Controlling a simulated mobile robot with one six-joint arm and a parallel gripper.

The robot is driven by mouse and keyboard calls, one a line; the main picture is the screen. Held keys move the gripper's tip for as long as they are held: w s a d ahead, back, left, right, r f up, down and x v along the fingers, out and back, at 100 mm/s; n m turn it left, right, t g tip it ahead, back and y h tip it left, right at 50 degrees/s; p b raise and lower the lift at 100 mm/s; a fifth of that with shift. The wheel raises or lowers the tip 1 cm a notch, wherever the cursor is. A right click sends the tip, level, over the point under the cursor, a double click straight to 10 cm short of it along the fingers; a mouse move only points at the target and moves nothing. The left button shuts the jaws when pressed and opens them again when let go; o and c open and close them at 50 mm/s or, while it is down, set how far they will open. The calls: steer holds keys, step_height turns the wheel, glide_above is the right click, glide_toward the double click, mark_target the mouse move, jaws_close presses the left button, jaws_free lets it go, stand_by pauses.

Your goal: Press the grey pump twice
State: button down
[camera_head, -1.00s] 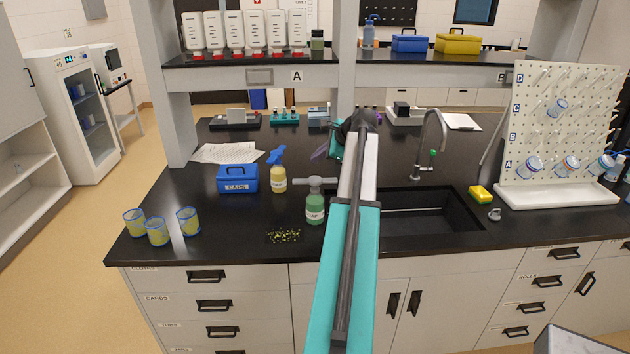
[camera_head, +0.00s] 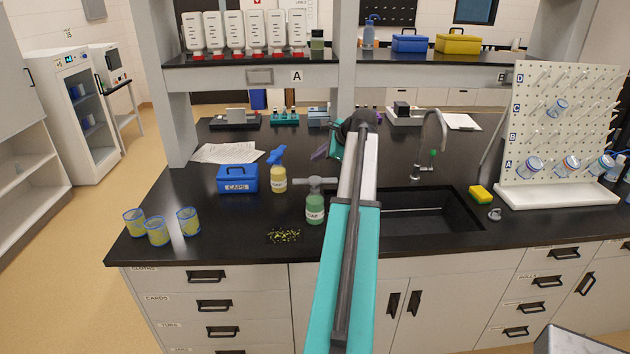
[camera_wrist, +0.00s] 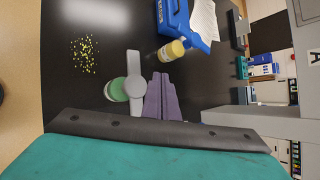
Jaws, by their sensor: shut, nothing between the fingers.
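The grey pump (camera_head: 315,181) tops a bottle of green liquid (camera_head: 314,210) on the black counter, left of the sink. It stands upright, its grey head spreading sideways. In the wrist view the grey pump (camera_wrist: 134,73) and green bottle (camera_wrist: 116,90) lie just left of my gripper (camera_wrist: 160,76), whose purple fingers are shut and empty. The fingertips appear close beside the pump head; I cannot tell whether they touch it. In the head view only a bit of purple gripper (camera_head: 320,153) shows behind the pump; my arm hides the rest.
A yellow bottle with a blue pump (camera_head: 278,178) and a blue CAPS box (camera_head: 238,179) stand to the left. Yellow-green bits (camera_head: 284,236) lie in front. Several cups (camera_head: 157,232) stand at the left edge. The sink (camera_head: 425,212) is at right.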

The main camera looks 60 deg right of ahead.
steer(key=shift+r, duration=0.1)
stand_by(0.6)
step_height(320, 180, up, 4)
steer(key=shift+f, duration=0.15)
steer(key=shift+f, duration=0.15)
steer(key=b, duration=0.4)
glide_above(314, 179)
steer(key=s, duration=0.2)
steer(key=shift+w+a+f, duration=0.1)
steer(key=shift+a+f, duration=0.05)
steer(key=shift+f, duration=3)
steer(key=shift+f+b, duration=0.3)
steer(key=shift+f, duration=0.8)
steer(key=shift+f, duration=1.35)
stand_by(0.5)
